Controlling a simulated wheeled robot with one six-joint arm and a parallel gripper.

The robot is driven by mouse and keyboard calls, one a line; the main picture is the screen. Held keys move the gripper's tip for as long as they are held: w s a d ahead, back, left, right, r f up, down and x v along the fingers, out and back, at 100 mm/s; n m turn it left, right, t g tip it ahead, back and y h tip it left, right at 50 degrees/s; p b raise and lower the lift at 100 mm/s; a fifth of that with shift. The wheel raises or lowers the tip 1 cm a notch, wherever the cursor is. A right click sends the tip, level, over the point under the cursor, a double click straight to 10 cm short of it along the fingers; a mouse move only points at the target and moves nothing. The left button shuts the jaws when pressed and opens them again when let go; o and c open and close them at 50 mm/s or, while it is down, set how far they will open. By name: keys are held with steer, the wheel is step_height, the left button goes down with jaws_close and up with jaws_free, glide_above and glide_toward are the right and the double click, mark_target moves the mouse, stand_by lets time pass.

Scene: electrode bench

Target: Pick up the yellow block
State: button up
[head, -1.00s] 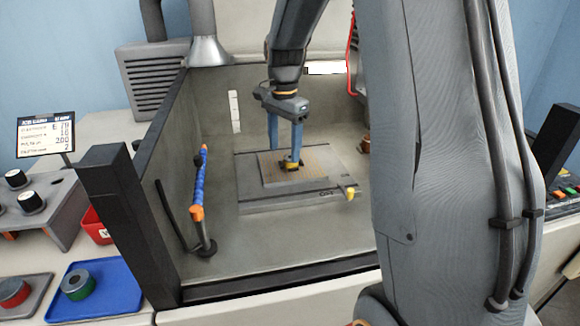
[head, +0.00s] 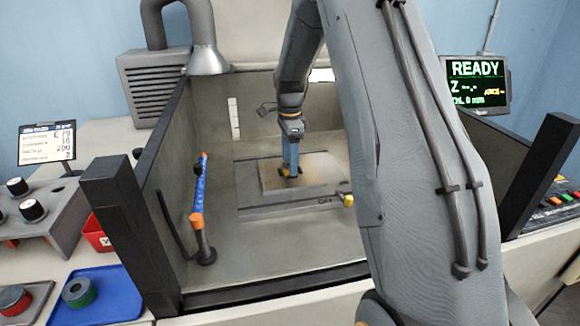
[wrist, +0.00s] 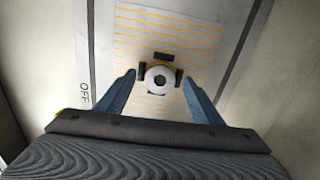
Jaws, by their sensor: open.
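In the head view, a small yellow block (head: 286,171) with dark parts sits on the lined plate (head: 318,170) in the bench enclosure. My gripper (head: 291,162) points down right at it, its blue fingers overlapping and partly hiding the block. In the wrist view my gripper (wrist: 157,75) is open, with one blue finger on each side. Between the fingertips is a pale round piece (wrist: 158,79) with a hole and dark tabs; it looks like the block's top, though little yellow shows there. I cannot tell whether the fingers touch it.
A blue bar with orange ends (head: 199,190) stands at the enclosure's left. A yellow knob (head: 348,200) is at the plate base's front right. Dark posts (head: 128,230) and a front rail (head: 280,283) edge the enclosure. A monitor (head: 475,84) reads READY.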

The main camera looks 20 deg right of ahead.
steer(key=shift+f, duration=0.3)
steer(key=c, duration=1.5)
steer(key=shift+c, duration=0.2)
steer(key=shift+r, duration=0.15)
